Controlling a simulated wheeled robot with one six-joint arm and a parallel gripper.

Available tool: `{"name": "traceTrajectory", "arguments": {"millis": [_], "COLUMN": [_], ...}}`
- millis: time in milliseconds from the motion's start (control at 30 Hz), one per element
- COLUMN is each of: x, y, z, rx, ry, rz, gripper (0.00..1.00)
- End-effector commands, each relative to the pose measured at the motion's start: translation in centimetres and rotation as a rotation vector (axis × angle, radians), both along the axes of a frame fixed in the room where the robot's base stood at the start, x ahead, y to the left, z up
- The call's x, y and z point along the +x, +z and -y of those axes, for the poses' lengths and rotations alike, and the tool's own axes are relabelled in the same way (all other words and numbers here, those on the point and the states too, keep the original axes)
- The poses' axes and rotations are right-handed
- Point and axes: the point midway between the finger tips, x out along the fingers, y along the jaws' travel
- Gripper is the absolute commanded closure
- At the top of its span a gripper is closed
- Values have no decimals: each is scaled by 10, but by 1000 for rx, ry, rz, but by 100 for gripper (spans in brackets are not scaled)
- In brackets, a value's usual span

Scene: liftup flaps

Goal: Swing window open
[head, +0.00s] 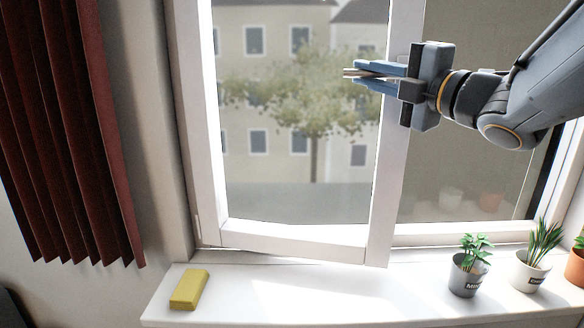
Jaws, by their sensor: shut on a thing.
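The window's left sash (380,200) has a white frame around a large pane and is hinged at the left. It stands partly swung inward, its lower right corner out over the sill. My gripper (360,76) reaches in from the right across the sash's right upright. Its blue fingers are closed on a thin piece, apparently the window handle (350,72), of which only a small tip shows. The rest of the handle is hidden by the fingers and gripper body.
A yellow block (189,289) lies on the white sill (300,300) at the left. A grey pot with a plant (468,275), a white pot (530,272) and an orange pot (576,267) stand at the right. A dark red curtain (75,130) hangs left. The middle sill is clear.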

Motion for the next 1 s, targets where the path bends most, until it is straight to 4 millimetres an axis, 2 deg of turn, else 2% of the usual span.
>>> {"name": "traceTrajectory", "arguments": {"millis": [133, 500, 933, 967, 1000], "x": [-12, -26, -30, -30, -30], "y": [1, 1, -1, -1, -1], "z": [-5, -10, -10, -10, -10], "rx": [-1, 1, 0, -1, -1], "ry": [-22, -56, -72, -72, -72], "rz": [-4, -4, -3, -3, -3], "gripper": [100, 100, 100, 81, 75]}}
